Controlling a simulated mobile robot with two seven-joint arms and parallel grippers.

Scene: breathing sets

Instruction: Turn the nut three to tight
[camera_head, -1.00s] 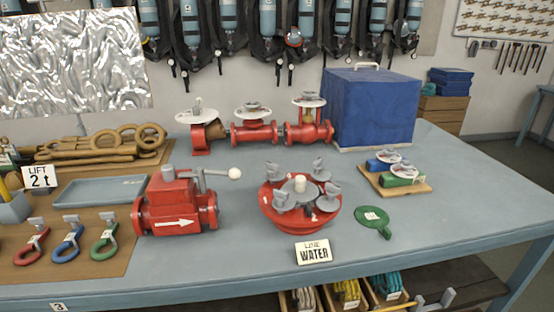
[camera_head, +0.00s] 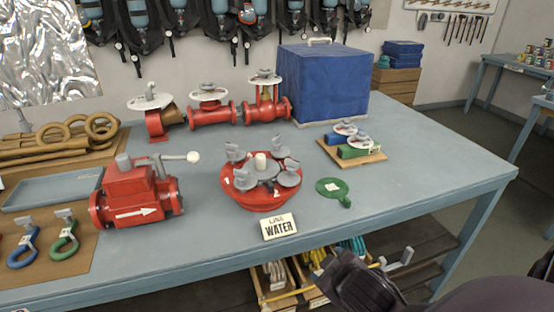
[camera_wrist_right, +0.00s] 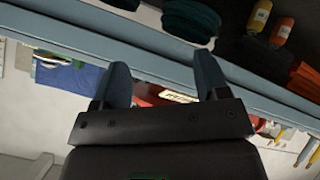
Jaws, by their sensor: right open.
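A red round fitting (camera_head: 262,197) stands on the blue-grey table, with several grey wing nuts (camera_head: 289,178) around a grey centre with a pale knob (camera_head: 260,160). I cannot read any numbers on the nuts, so I cannot tell which is nut three. My right gripper (camera_head: 322,268) is at the lower right in the head view, in front of the table edge and apart from the fitting. In the right wrist view its two fingers (camera_wrist_right: 162,82) are spread with nothing between them. My left gripper is not in view.
A blue box (camera_head: 322,85) is behind. The table's right part is clear.

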